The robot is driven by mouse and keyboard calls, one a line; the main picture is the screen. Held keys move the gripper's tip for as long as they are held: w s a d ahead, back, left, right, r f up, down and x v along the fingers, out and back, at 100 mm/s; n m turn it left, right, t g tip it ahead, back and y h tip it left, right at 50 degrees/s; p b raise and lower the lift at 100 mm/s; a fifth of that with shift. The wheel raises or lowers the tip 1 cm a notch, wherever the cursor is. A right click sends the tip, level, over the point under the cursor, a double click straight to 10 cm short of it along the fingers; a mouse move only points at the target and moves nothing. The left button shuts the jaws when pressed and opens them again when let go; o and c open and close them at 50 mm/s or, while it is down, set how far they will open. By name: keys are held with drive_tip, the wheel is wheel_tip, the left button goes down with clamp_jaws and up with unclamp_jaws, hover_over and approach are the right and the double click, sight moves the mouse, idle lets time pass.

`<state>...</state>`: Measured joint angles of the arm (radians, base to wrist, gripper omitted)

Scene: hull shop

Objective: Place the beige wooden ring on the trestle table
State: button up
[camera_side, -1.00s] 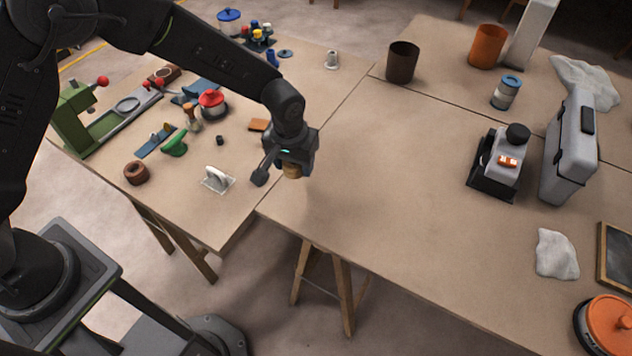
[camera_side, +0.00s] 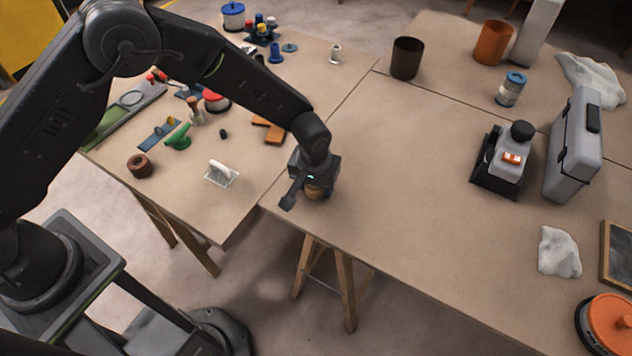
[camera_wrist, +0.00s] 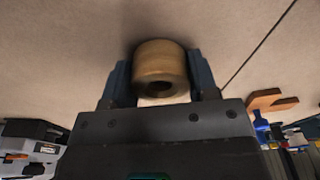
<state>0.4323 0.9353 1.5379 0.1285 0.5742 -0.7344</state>
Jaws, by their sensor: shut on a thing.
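The beige wooden ring (camera_wrist: 160,62) is between the two fingers of my gripper (camera_wrist: 161,80) in the wrist view, which are shut on it. In the side view the ring (camera_side: 314,192) shows just under my gripper (camera_side: 313,186), low over the trestle table (camera_side: 400,210) near its front left edge. I cannot tell whether the ring touches the tabletop. Part of the ring is hidden by the fingers and the gripper body.
Left of my gripper, another table holds a white-handled float (camera_side: 221,174), a brown ring (camera_side: 140,166) and orange-brown blocks (camera_side: 274,134). A grey machine (camera_side: 503,160) and a grey case (camera_side: 575,150) stand to the right. The tabletop between is clear.

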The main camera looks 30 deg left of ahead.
drive_tip(key=o, duration=0.9)
drive_tip(key=shift+f, duration=0.1)
drive_tip(key=s+a+r, duration=0.2)
drive_tip(key=r, duration=0.8)
drive_tip(key=s+a+r, duration=0.1)
drive_tip(key=a+r, duration=0.1)
drive_tip(key=r, duration=0.8)
drive_tip(key=s+a+r+t, duration=0.2)
drive_tip(key=s+a+r, duration=0.4)
drive_tip(key=a+r, duration=0.2)
drive_tip(key=s+a+r, duration=0.1)
drive_tip(key=s+a, duration=0.1)
drive_tip(key=s, duration=0.3)
drive_tip(key=s+a+r+m+t, duration=0.1)
drive_tip(key=s+a, duration=0.2)
drive_tip(key=s, duration=0.2)
drive_tip(key=s+a+r+m+t, duration=0.1)
drive_tip(key=s+a, duration=0.1)
drive_tip(key=s, duration=0.3)
drive_tip(key=shift+s+a+r, duration=0.1)
drive_tip(key=shift+a+r, duration=0.15)
drive_tip(key=shift+a, duration=0.1)
